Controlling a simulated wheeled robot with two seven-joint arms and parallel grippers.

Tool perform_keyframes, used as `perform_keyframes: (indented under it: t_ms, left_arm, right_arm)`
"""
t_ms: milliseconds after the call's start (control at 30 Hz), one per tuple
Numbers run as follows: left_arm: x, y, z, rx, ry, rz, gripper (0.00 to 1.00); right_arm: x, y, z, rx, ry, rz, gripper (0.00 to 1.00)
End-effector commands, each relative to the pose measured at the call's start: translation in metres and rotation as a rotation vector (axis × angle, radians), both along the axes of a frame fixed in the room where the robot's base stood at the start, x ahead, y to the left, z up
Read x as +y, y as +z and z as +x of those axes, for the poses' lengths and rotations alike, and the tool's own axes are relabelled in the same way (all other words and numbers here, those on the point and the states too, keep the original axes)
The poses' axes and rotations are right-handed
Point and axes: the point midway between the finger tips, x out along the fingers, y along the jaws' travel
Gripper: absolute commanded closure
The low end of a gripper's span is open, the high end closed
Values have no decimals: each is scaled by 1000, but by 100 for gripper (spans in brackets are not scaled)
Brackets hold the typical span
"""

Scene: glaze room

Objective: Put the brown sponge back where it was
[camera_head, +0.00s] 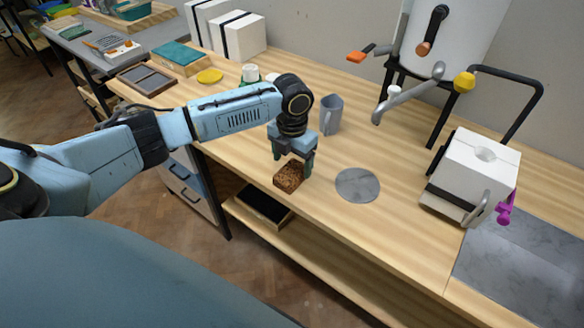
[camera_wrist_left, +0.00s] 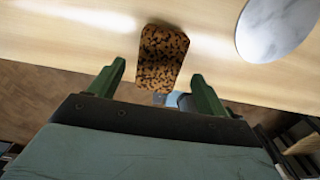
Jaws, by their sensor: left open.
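The brown sponge (camera_head: 289,176), speckled with dark spots, lies on the wooden bench near its front edge. In the left wrist view the sponge (camera_wrist_left: 162,58) shows ahead of and between the two fingers. My left gripper (camera_head: 293,160) points down right at the sponge, and its fingers are apart. In the left wrist view the left gripper (camera_wrist_left: 160,85) is open, with a gap on each side of the sponge. I cannot tell whether a finger touches it. My right gripper is in neither view.
A grey round disc (camera_head: 357,185) lies right of the sponge. A white box-shaped device (camera_head: 475,170) stands at the right, near a grey slab (camera_head: 525,275). A yellow disc (camera_head: 209,76) lies farther left.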

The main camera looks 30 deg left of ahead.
Motion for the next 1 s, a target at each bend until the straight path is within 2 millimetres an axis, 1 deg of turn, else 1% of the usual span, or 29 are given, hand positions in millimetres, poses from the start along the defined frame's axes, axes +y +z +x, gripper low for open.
perform_keyframes:
  t_ms: [33, 200, 300, 400, 567, 1000]
  left_arm:
    - [1, 15, 1, -5, 0, 1, 23]
    - [0, 49, 1, -4, 0, 1, 23]
    - [0, 64, 1, -2, 0, 0, 23]
    - [1, 73, 0, -1, 2, 1, 23]
    - [0, 78, 0, 0, 1, 0, 23]
    - [0, 78, 0, 0, 1, 0, 23]
  right_arm:
    - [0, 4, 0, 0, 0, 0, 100]
    - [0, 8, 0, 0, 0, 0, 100]
    - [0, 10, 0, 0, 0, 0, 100]
    - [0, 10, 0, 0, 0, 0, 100]
    - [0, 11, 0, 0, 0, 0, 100]
    - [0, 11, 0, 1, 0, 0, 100]
